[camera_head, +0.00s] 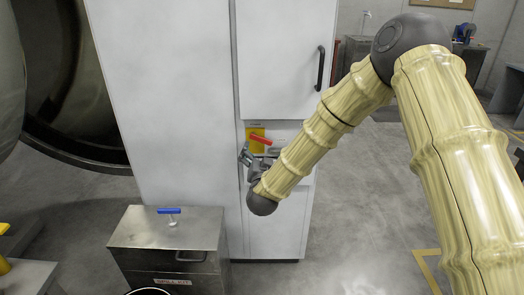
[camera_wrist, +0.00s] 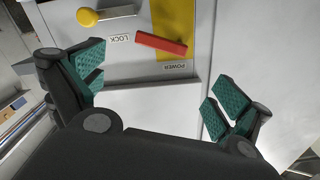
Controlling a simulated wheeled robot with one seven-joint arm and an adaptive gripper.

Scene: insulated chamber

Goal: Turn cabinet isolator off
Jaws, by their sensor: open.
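The isolator is a red handle (camera_head: 261,139) on a yellow plate (camera_head: 256,147) on the front of a tall white cabinet (camera_head: 175,75). In the wrist view the red handle (camera_wrist: 161,43) lies slightly tilted across the yellow plate (camera_wrist: 173,18), near labels reading "POWER" and "LOCK". A yellow knob (camera_wrist: 87,17) on a metal bar sits beside it at the left. My gripper (camera_head: 254,160) is just below the red handle. In the wrist view my gripper (camera_wrist: 152,94) is open and empty, its green pads spread wide and apart from the handle.
The cabinet door has a black pull handle (camera_head: 320,68). A large round chamber opening (camera_head: 75,75) is at the left. Floor at the right is mostly clear.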

